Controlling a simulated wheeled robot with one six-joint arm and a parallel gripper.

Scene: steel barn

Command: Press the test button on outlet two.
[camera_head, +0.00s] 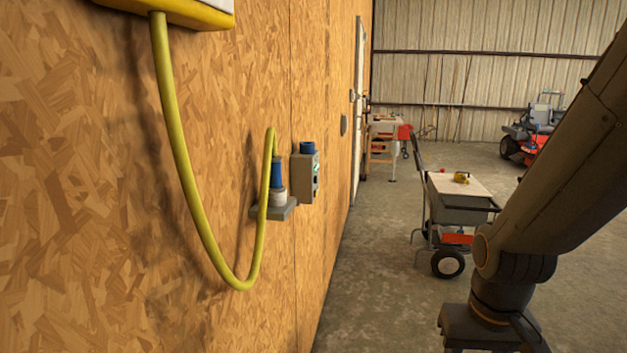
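A grey outlet box (303,178) with a blue cap (308,148) on top is mounted on the chipboard wall. Its side face shows a small green mark and dark details, too small to read. I cannot tell which outlet number it is, and no test button is clear. Left of it, a blue and white plug (277,180) on a yellow cable (183,170) stands upright at a grey wall bracket (284,211). My gripper (492,343) is at the bottom right, well apart from the wall, pointing down. Its fingertips are cut off by the frame edge.
The cable hangs in a loop from a yellow box (180,12) at the top left. A wheeled cart (460,210) stands on the concrete floor behind my arm. A red mower (532,130) and a workbench (384,135) are farther back. Floor between wall and cart is clear.

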